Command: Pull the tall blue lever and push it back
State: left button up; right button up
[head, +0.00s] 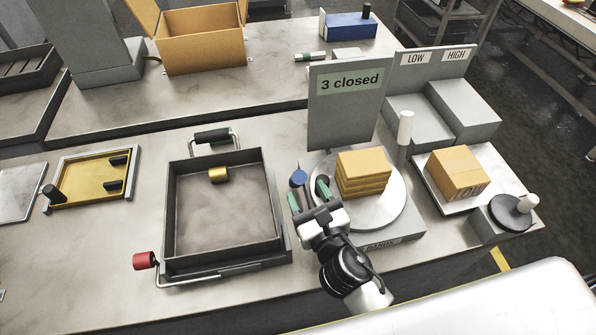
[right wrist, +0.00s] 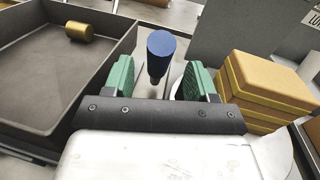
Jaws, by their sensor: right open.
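The tall blue lever shows its round blue knob (head: 299,178) just left of the turntable, beside the grey tray. In the right wrist view its blue top (right wrist: 162,43) stands on a dark shaft, upright or nearly so. My right gripper (head: 309,193) is open, its two green-padded fingers apart. In the right wrist view the knob appears between the fingers (right wrist: 160,78), with gaps on both sides; I cannot tell how far beyond the fingertips it is. The lever's base is hidden behind the gripper. My left gripper is not in view.
The grey tray (head: 172,215) holds a brass cylinder (head: 218,174) and has a red-knobbed crank (head: 145,260). Stacked yellow boxes (head: 363,174) sit on the round turntable (head: 394,207), with a "3 closed" sign (head: 345,115) behind. A white post (head: 405,128) and a carton (head: 459,172) stand right.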

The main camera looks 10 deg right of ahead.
aim_at(298, 179)
jog(key=w, duration=0.4)
jog(key=shift+w+a+p, duration=0.15)
jog(key=shift+a+p, duration=0.15)
jog(key=shift+a, duration=0.05)
jog(key=shift+w+f, duration=0.1)
jog(key=shift+w, duration=0.25)
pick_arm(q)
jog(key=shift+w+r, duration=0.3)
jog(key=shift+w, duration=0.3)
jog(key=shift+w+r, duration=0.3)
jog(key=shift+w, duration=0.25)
pick_arm(e)
jog(key=c, duration=0.7)
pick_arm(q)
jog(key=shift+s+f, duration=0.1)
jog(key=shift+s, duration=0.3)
pick_arm(e)
grip_shut()
